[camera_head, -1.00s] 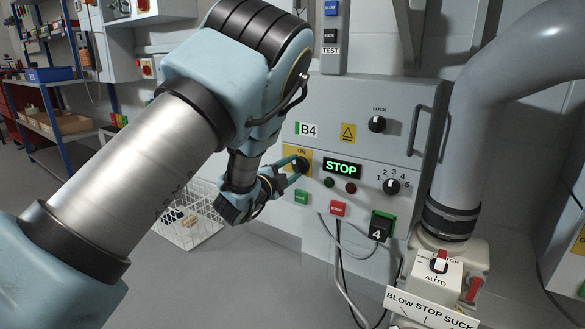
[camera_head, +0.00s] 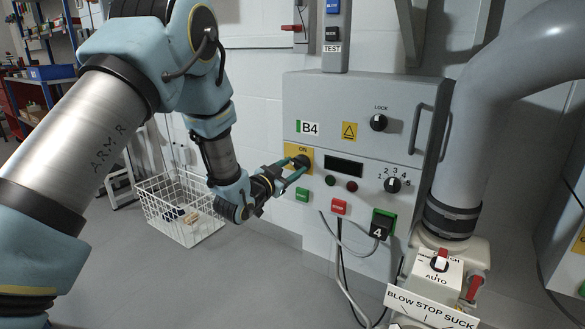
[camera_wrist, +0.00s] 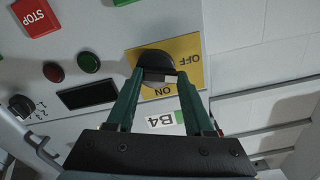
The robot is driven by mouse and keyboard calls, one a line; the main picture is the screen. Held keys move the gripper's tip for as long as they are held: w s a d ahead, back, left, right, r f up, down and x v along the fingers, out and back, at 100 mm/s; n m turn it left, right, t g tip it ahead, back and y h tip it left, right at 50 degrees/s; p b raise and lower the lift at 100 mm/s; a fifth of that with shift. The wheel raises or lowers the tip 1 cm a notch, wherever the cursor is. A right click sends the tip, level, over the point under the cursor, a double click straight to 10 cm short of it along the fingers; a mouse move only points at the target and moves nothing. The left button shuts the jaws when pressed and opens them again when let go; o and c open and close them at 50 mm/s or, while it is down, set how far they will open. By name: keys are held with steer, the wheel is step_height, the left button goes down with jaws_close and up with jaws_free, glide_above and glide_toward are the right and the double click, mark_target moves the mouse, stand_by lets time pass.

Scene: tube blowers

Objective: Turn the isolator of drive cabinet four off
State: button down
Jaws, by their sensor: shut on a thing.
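The grey drive cabinet (camera_head: 380,110) carries a B4 label (camera_head: 310,128). Its isolator is a black knob (camera_head: 303,162) on a yellow plate (camera_head: 291,152), marked ON above. In the wrist view the picture is upside down; the knob (camera_wrist: 155,62) sits between my gripper's (camera_wrist: 161,76) green fingers, which are shut on it. The yellow plate's OFF label (camera_wrist: 187,63) is beside the knob, and a pale mark on the knob lies on that side. The display (camera_head: 344,166) is dark. My gripper (camera_head: 296,171) reaches the knob from the left in the head view.
A green button (camera_head: 302,195), a red stop button (camera_head: 338,207), a lock knob (camera_head: 378,123) and a numbered selector (camera_head: 392,186) are on the same cabinet. A thick grey pipe (camera_head: 465,130) stands at right. A white wire basket (camera_head: 180,210) is on the floor at left.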

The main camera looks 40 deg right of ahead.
steer(key=shift+f+n, duration=0.15)
steer(key=shift+n, duration=1.75)
steer(key=shift+c, duration=1.4)
jaws_free()
steer(key=p+v, duration=0.1)
steer(key=v, duration=0.9)
steer(key=shift+a, duration=0.4)
